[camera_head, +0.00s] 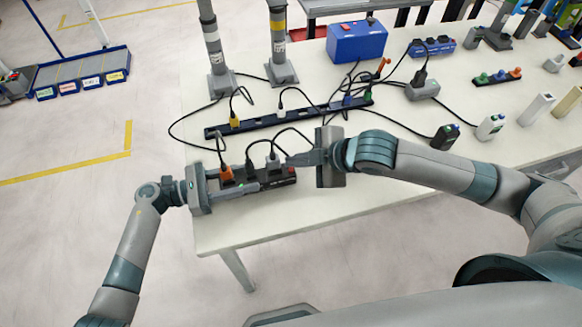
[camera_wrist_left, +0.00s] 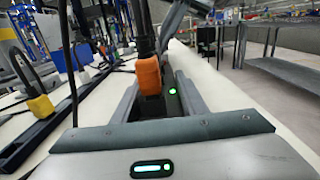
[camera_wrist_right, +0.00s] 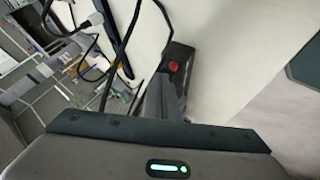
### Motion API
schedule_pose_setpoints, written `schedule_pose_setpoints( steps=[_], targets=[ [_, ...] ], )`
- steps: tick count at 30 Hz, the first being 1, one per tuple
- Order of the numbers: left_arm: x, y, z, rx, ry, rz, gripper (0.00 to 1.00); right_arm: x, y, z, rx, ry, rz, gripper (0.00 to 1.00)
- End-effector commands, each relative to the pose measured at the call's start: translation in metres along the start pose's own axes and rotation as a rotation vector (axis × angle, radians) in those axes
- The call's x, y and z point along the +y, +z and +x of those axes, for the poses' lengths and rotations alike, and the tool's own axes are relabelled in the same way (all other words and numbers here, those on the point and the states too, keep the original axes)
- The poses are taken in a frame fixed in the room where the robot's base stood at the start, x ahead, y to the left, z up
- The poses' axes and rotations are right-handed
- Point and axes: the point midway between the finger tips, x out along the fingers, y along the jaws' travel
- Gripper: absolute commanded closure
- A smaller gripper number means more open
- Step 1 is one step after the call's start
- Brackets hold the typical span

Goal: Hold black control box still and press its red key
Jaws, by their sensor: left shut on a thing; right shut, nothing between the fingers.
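The black control box (camera_head: 278,179) is a strip lying near the front left edge of the white table, with an orange plug (camera_head: 226,173) and grey plugs in it. My left gripper (camera_head: 238,188) is shut on the box at its left end; in the left wrist view the fingers straddle the box beside the orange plug (camera_wrist_left: 149,76) and a green light. The red key (camera_wrist_right: 173,67) shows in the right wrist view near the end of the box. My right gripper (camera_head: 292,158) is shut and empty, its tips close to the key. I cannot tell whether they touch it.
A longer dark strip (camera_head: 290,117) with cables lies behind the box. Two grey posts (camera_head: 213,50) and a blue box (camera_head: 356,41) stand farther back. Loose cables cross the table; bare tabletop (camera_head: 350,195) lies to the right.

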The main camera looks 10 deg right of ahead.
Motion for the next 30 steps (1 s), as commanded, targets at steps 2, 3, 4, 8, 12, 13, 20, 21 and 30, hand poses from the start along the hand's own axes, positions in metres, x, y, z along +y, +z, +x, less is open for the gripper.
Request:
schedule_pose_setpoints(
  steps=[2, 3, 4, 8, 12, 13, 20, 21, 30],
  targets=[
    [-0.0001, -0.0003, 0.0001, 0.0, 0.0, 0.0, 0.89, 0.0, 0.0001, 0.0, 0.0, 0.0, 0.0, 1.0],
    [-0.0001, -0.0002, 0.0001, 0.0, 0.0, 0.0, 0.89, 0.0, 0.0001, 0.0, 0.0, 0.0, 0.0, 1.0],
    [-0.0001, -0.0002, 0.0001, 0.0, 0.0, 0.0, 0.89, 0.0, 0.0001, 0.0, 0.0, 0.0, 0.0, 1.0],
    [-0.0001, -0.0002, 0.0001, 0.0, 0.0, 0.0, 0.89, 0.0, 0.0, 0.0, 0.0, 0.0, 0.0, 1.0],
    [-0.0001, -0.0003, 0.0001, 0.0, 0.0, 0.0, 0.89, -0.0003, 0.0003, 0.0003, 0.0, 0.0, 0.0, 1.0],
    [-0.0001, -0.0003, 0.0001, 0.0, 0.0, 0.0, 0.89, -0.0005, 0.0005, 0.0006, 0.0, 0.0, 0.0, 1.0],
    [-0.0001, -0.0003, 0.0001, 0.0, 0.0, 0.0, 0.89, -0.0039, 0.0037, 0.0048, -0.001, -0.001, 0.0, 1.0],
    [-0.0001, -0.0002, 0.0001, 0.0, 0.0, 0.0, 0.89, -0.0043, 0.0042, 0.0054, -0.001, -0.001, 0.0, 1.0],
    [-0.0001, -0.0003, 0.0, 0.0, 0.0, 0.0, 0.89, -0.0045, 0.0043, 0.0059, 0.0, 0.0, 0.0, 1.0]
  ],
)
